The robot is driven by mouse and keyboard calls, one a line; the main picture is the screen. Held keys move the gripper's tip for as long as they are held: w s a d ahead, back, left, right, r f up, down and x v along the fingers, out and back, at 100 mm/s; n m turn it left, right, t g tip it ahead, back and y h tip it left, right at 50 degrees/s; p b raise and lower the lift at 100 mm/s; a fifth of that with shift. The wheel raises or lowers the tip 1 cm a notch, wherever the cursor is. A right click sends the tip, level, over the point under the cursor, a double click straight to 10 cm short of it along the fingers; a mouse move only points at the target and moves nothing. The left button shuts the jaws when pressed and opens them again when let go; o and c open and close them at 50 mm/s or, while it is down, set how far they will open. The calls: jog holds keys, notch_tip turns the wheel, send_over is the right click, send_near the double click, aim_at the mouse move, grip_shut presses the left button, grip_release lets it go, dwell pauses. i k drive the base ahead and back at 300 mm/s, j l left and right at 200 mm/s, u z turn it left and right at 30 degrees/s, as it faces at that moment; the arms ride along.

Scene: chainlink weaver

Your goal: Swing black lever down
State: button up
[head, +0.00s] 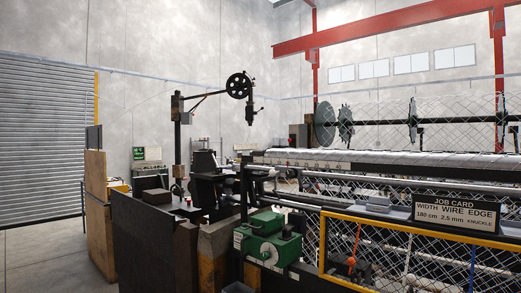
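I cannot single out the black lever with certainty in the head view. A green machine unit (268,240) with a round pale dial on its front stands at the lower middle. Behind it, a dark upright post (178,135) carries an arm with a black spoked wheel (239,85). A dark fitting (250,112) hangs below the wheel's right side. Any of the small dark parts around these could be the lever, but they are too small to tell. My gripper is not in view.
Wire mesh behind a yellow frame (322,245) fills the lower right, with a job card sign (457,212) above it. Dark panels (150,245) and a wooden board (97,205) stand at left. Grey floor (45,262) is open at the far left, before a roller shutter (40,140).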

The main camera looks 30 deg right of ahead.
aim_at(211, 151)
jog(key=i+j+z, duration=1)
jog(key=j, duration=0.2)
jog(key=i+j+z, duration=0.3)
jog(key=j, duration=0.3)
